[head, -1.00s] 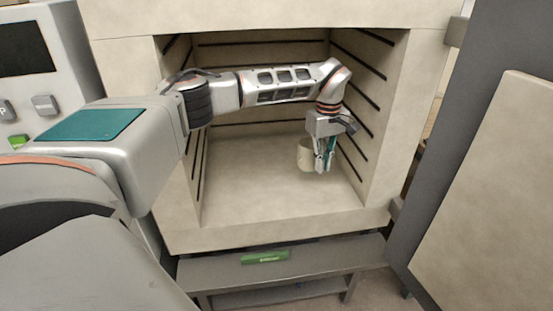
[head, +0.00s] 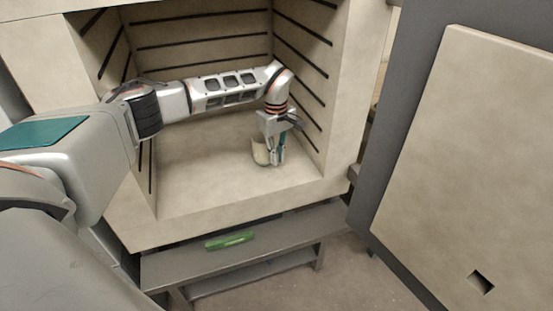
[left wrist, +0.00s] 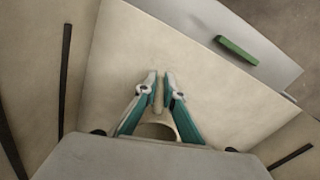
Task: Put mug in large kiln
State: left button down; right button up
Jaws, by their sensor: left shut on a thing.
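The cream mug (head: 261,153) is inside the large kiln (head: 340,110), toward its right wall, at or just above the floor. I cannot tell whether it touches the floor. My left gripper (head: 277,162) reaches in through the open front, points down and is shut on the mug's right side. In the left wrist view the fingertips (left wrist: 158,88) are close together, and part of the mug's rim (left wrist: 158,131) shows between the fingers. The rest of the mug is hidden there by the gripper body. My right gripper is in neither view.
The kiln door (head: 455,150) stands open at the right. Dark ridges line the kiln's inner walls. A grey stand (head: 190,265) with a green bar (head: 229,240) is below the opening. The kiln floor left of the mug is clear.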

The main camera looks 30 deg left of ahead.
pick_arm(q)
jog(key=shift+f, duration=0.55)
jog(key=c, duration=2.2)
grip_release()
jog(key=shift+f, duration=0.1)
jog(key=shift+o, duration=0.2)
